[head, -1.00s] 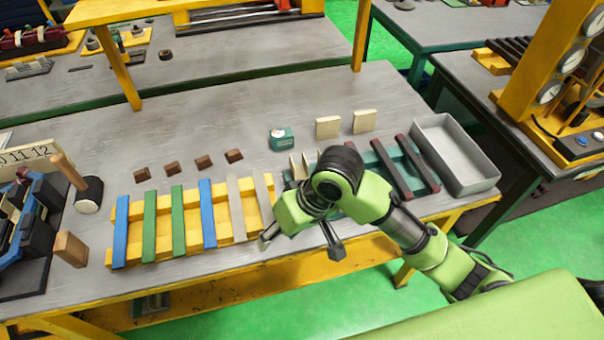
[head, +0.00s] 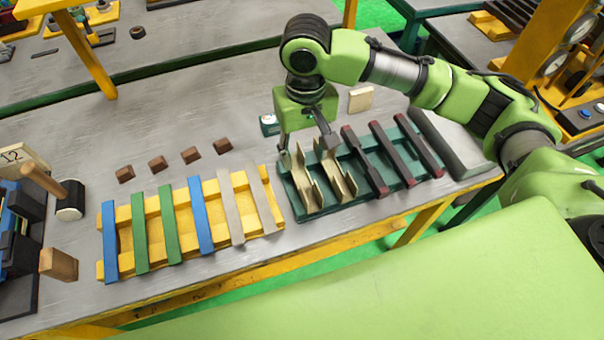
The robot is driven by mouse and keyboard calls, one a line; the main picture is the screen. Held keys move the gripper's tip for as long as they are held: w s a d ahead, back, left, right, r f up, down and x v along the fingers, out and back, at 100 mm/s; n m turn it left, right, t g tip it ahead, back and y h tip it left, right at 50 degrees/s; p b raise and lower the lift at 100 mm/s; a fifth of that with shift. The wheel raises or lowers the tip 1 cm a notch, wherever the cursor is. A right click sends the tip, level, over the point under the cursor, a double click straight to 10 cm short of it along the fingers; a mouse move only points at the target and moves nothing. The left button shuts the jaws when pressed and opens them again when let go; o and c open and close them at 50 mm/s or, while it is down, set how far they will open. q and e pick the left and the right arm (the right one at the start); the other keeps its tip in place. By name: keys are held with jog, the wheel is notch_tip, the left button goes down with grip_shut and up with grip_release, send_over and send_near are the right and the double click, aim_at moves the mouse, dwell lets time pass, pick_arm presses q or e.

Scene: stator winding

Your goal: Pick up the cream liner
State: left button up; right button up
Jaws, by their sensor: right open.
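Two cream liners, thin folded channels, stand in the dark green rack (head: 298,205): a left one (head: 307,188) and a right one (head: 340,176). My right gripper (head: 306,146) is open and points down over the far ends of the liners. One finger is by the left liner's far end, the other by the right liner's far end. I cannot tell whether either finger touches a liner. Nothing shows held between the fingers. My left gripper is not in view.
Dark red-ended bars (head: 384,151) lie in the same rack, right of the liners. A yellow rack (head: 180,203) with blue, green and grey strips is to the left. A small teal box (head: 269,124) and a cream block (head: 361,99) stand behind. A grey tray (head: 452,146) is at right.

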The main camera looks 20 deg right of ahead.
aim_at(303, 181)
notch_tip(303, 181, down, 3)
jog(key=shift+f, duration=0.1)
jog(key=f+p, duration=0.1)
jog(key=f, duration=0.3)
jog(key=shift+a+f+p, duration=0.2)
jog(key=shift+f+p, duration=0.2)
jog(key=shift+f, duration=0.25)
jog(key=c, duration=0.9)
